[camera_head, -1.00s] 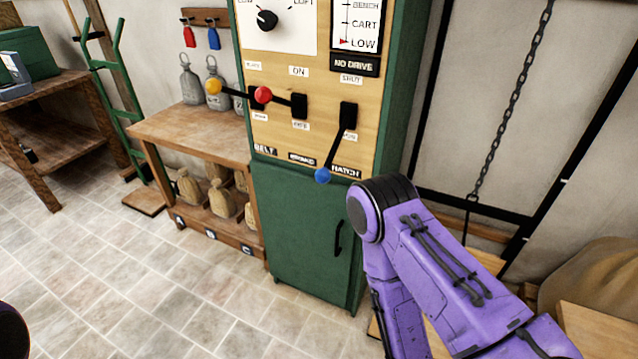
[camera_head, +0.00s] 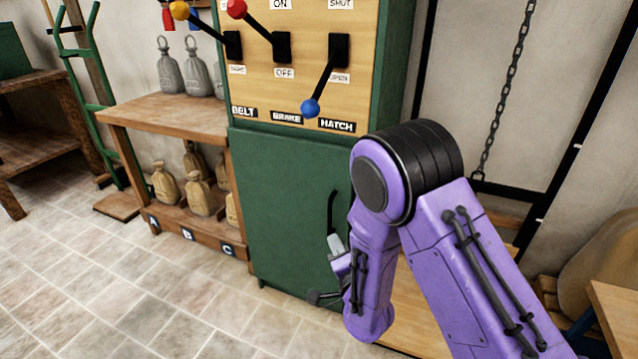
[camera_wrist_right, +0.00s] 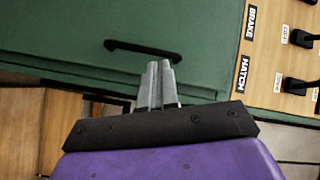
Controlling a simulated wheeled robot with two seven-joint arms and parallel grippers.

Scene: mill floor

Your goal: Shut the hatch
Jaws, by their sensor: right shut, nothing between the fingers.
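The hatch lever has a black arm and a blue knob (camera_head: 310,108), above the HATCH label on the cabinet's wooden panel. It slants down towards OPEN; SHUT is printed above its slot. In the right wrist view the hatch lever's black base (camera_wrist_right: 297,86) is at the right edge, with its knob out of frame. My right gripper (camera_head: 335,243) is shut and empty, below the lever, in front of the green lower door. In the right wrist view its grey fingertips (camera_wrist_right: 160,66) are together, close to the door's black handle (camera_wrist_right: 143,50). My left gripper is out of view.
Left of the hatch lever are the red-knobbed brake lever (camera_head: 236,9) and yellow-knobbed belt lever (camera_head: 180,10). A wooden bench (camera_head: 165,112) with weights and sacks stands left of the green cabinet (camera_head: 285,190). A chain (camera_head: 503,90) hangs at right. Tiled floor at front left is clear.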

